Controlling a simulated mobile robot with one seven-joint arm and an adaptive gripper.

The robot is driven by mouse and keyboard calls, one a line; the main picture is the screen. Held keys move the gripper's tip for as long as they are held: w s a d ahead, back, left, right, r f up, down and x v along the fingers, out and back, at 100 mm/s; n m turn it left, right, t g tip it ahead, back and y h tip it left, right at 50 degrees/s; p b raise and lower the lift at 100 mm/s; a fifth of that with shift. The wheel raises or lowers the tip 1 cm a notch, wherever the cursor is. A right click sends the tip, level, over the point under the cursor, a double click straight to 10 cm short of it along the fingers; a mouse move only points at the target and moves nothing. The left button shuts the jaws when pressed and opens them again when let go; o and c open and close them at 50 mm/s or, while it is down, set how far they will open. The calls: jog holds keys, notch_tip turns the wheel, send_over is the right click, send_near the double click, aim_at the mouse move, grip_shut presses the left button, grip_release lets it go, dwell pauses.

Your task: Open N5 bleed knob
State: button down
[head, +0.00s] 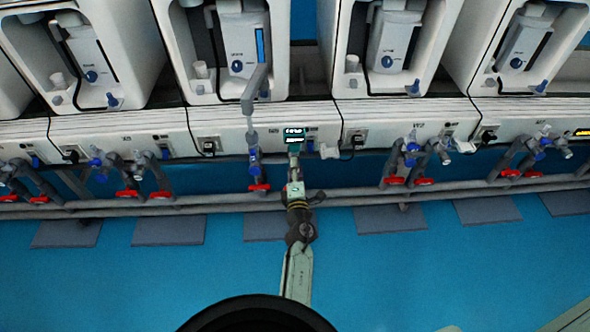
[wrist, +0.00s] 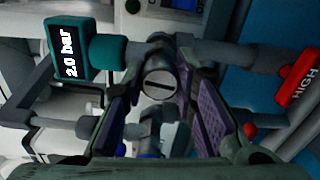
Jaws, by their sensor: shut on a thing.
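In the wrist view, a round grey knob (wrist: 158,84) with a dark slot across its face sits between the two purple-padded fingers of my gripper (wrist: 160,75). The fingers are closed in on its two sides, and the slot lies about level in the picture. I read no N5 label on it. A teal gauge (wrist: 100,55) beside it reads 2.0 bar. In the head view, my gripper (head: 294,165) is at the pipework under the middle units, just below the same gauge (head: 294,134). The knob is hidden there.
A red handle marked HIGH (wrist: 298,78) is at the right in the wrist view. In the head view, a grey pipe with a blue valve (head: 254,160) stands close left of my gripper. A long horizontal pipe (head: 345,200) runs below the units. The blue floor in front is mostly clear.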

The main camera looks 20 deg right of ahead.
jog(key=shift+r+n, duration=0.1)
jog(key=shift+n, duration=0.6)
jog(key=c, duration=1.3)
grip_release()
